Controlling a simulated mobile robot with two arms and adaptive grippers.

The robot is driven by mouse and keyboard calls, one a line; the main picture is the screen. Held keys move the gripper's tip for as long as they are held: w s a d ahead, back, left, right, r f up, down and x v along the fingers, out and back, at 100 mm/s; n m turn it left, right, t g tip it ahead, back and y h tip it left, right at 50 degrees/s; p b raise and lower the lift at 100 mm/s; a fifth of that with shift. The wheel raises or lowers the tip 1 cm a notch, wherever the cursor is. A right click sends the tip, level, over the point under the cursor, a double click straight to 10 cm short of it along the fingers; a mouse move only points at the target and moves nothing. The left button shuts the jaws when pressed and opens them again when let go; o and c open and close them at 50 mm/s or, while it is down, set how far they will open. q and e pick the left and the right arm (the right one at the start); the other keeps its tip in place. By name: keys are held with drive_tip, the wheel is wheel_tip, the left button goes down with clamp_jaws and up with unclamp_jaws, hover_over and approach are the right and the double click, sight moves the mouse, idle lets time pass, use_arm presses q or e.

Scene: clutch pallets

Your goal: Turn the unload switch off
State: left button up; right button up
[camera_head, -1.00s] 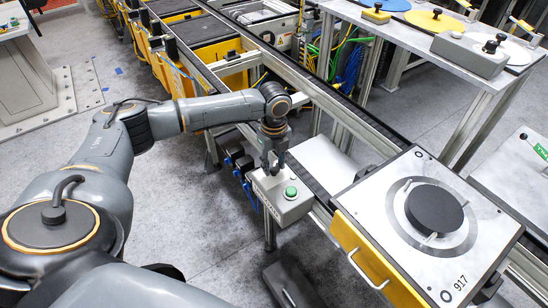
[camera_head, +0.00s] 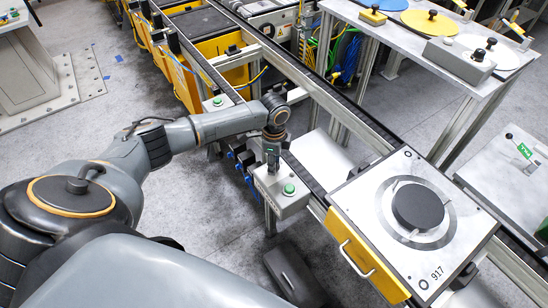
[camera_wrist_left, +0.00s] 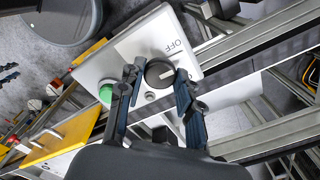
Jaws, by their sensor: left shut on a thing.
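The switch box (camera_head: 291,204) is a light grey box with a green button (camera_head: 289,189) on its top, beside the conveyor rail. In the left wrist view the box (camera_wrist_left: 132,47) carries the word OFF near a round black switch knob (camera_wrist_left: 160,72), and the green button (camera_wrist_left: 106,93) is to the left. My left gripper (camera_head: 271,170) points down onto the box's left end. In the left wrist view its fingers (camera_wrist_left: 157,80) are on both sides of the knob, shut on it. The head view hides the knob behind the gripper. My right gripper is not in view.
A pallet with a black disc (camera_head: 417,206) and yellow front (camera_head: 368,262) stands right of the box on the conveyor (camera_head: 345,108). A second button box (camera_head: 217,104) sits farther back. A table (camera_head: 400,35) with coloured discs is at upper right. Open floor lies left.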

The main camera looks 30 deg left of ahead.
use_arm(q)
drive_tip(key=shift+n, duration=0.4)
drive_tip(key=o, duration=1.2)
drive_tip(key=shift+c, duration=0.2)
wheel_tip(320, 180, up, 12)
